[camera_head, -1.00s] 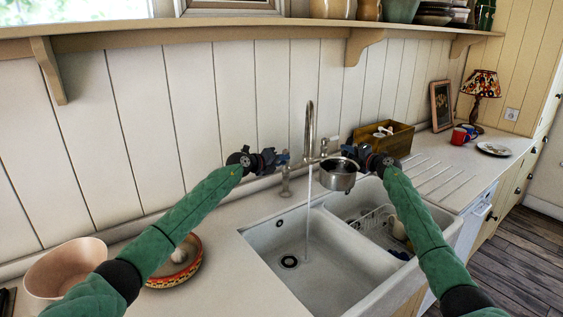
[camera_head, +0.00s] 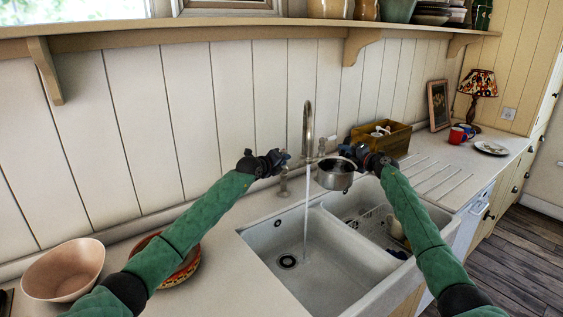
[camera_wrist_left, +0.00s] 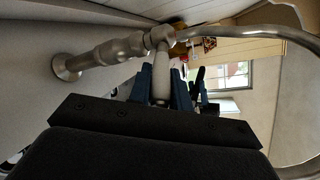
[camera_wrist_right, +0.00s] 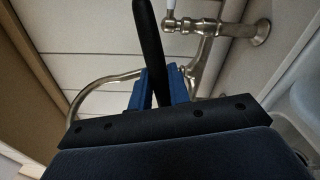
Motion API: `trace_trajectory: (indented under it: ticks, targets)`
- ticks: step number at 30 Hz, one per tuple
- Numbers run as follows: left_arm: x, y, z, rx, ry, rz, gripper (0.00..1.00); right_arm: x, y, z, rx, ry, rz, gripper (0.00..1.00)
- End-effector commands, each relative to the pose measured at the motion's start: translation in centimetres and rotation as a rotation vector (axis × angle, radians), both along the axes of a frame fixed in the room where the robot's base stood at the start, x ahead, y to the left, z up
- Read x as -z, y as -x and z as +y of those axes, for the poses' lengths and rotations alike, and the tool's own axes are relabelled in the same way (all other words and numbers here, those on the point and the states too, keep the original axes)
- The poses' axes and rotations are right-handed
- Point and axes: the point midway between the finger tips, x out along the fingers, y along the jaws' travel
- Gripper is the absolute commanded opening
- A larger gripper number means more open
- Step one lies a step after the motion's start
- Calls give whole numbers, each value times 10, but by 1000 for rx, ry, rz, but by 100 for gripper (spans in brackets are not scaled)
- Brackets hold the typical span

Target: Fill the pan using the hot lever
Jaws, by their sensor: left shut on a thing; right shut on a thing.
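A metal tap (camera_head: 307,130) with a tall curved spout stands behind the white double sink (camera_head: 262,238). A thin water stream (camera_head: 306,215) falls into the left basin. My left gripper (camera_head: 284,158) is at the tap's left side, its blue fingers shut on the left tap lever (camera_wrist_left: 161,75). The metal pan (camera_head: 335,180) hangs upright above the sink, to the right of the stream and apart from it. My right gripper (camera_head: 362,155) is shut on the pan's dark handle (camera_wrist_right: 149,40). The pan's inside is too small to read.
A wooden box (camera_head: 392,140) stands behind the sink's right side. A rack with dishes (camera_head: 378,222) sits in the right basin. A pink bowl (camera_head: 65,272) and a patterned bowl (camera_head: 185,265) are on the left counter. A shelf (camera_head: 250,28) runs above.

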Motion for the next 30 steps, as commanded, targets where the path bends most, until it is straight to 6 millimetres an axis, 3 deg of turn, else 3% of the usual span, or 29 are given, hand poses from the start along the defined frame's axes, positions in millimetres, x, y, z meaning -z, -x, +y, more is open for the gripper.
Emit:
trace_trajectory:
  ticks: [15,16,19,30]
  targets:
    - [5,1,-2,-29,0,5,0,-1,0,0,0,-1,-1,0]
    - [5,1,-2,-29,0,5,22,-1,0,0,0,-1,-1,0]
    - [4,1,-2,-30,1,3,41,-1,0,0,0,-1,-1,0]
    - [-3,0,-2,-30,2,0,42,-1,0,0,0,-1,-1,0]
